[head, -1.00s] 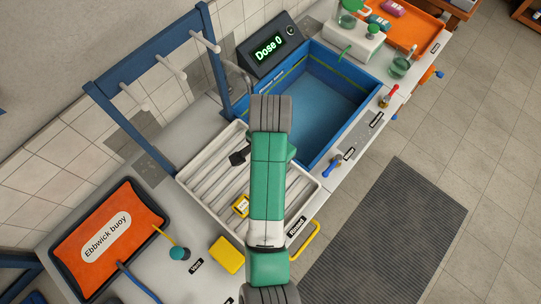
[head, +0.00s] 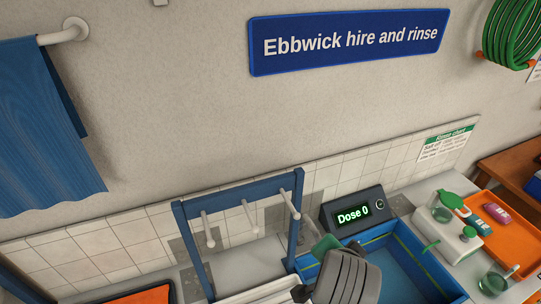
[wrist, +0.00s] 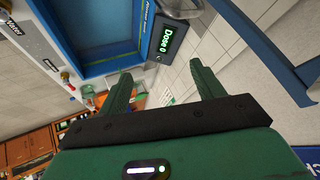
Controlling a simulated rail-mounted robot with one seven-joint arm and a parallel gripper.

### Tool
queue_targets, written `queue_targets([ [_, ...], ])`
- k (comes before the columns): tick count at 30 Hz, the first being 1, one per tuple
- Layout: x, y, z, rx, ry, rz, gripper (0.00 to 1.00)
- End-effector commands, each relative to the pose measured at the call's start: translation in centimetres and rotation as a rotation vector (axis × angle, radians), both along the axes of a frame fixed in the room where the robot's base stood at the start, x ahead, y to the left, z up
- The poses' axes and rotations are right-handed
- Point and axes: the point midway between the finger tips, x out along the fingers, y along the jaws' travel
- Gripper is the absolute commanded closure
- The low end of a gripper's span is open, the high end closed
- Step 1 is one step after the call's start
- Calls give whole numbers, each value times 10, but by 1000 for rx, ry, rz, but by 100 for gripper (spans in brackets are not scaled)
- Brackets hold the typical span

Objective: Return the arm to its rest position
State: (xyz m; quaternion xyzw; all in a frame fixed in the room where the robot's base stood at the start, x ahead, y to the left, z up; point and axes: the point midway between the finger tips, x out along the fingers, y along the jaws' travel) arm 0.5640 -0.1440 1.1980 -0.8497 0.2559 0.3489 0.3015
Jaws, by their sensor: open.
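My gripper (wrist: 160,72) shows in the wrist view with its two green fingers apart and nothing between them. Beyond the fingers lie the blue basin and the room, tilted in the picture. In the head view, part of my arm (head: 345,276) shows at the bottom edge, in front of the blue basin's left side. The fingers cannot be made out there, and most of the arm is out of the frame.
A blue peg rack (head: 240,184) stands left of the arm. The dose display (head: 352,214), reading "Dose 0", is behind it. The blue basin (head: 425,262) and the orange tray (head: 513,234) lie to the right. The wall above is clear around the sign (head: 348,42).

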Motion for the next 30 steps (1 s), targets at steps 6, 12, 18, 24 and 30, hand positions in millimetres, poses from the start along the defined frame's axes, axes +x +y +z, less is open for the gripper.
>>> queue_targets([
  [6,9,42,177,-322,-513,203,33],
  [12,-48,104,327,-605,-980,323,33],
  [18,-112,141,400,-759,-1260,349,33],
  [24,-126,148,412,-788,-1315,351,33],
  [30,-126,148,412,-788,-1314,351,33],
])
